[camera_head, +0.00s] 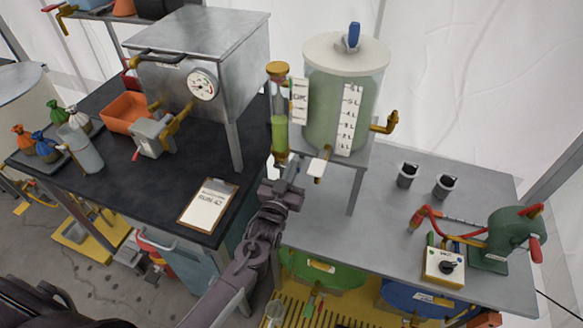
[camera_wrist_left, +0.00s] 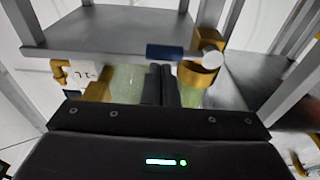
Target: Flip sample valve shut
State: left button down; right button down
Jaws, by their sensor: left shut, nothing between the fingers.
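My left gripper (camera_head: 292,172) is shut and empty, below the tall tank (camera_head: 335,120) and beside the foot of its sight tube (camera_head: 279,132). In the left wrist view its two fingers (camera_wrist_left: 161,84) are together, their tips just short of a blue lever (camera_wrist_left: 165,52). The lever sits crosswise beside a brass valve body (camera_wrist_left: 209,39) with a brass ring (camera_wrist_left: 199,74). I cannot tell whether the fingers touch the lever. The head view does not show this lever clearly. My right gripper is not in view.
A white tag (camera_head: 317,168) hangs under the tank's front edge. A brass tap (camera_head: 384,123) sticks out at the tank's right. A clipboard (camera_head: 208,205) lies on the dark table. The grey table (camera_head: 400,228) holds two dark cups and a green hand pump (camera_head: 510,232).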

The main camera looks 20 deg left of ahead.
pick_arm(q)
jog(key=shift+d+f+m, duration=0.1)
jog(key=shift+f+m, duration=0.2)
jog(key=shift+m, duration=0.2)
dwell(0.3)
jog(key=shift+f+m+b, duration=0.2)
jog(key=shift+m+b, duration=0.1)
jog(key=shift+m, duration=0.2)
jog(key=f+m+b, duration=0.1)
jog(key=m, duration=0.3)
jog(key=a+f+m+h, duration=0.1)
jog(key=f+m, duration=0.1)
jog(key=m, duration=0.2)
jog(key=f+m+g+h+b, duration=0.1)
jog(key=f+m, duration=0.1)
jog(key=m, duration=0.1)
jog(key=shift+a+m+b, duration=0.2)
jog(key=shift+m+b, duration=0.1)
jog(key=shift+m, duration=0.1)
jog(key=shift+a, duration=0.1)
dwell(0.3)
jog(key=shift+w, duration=0.1)
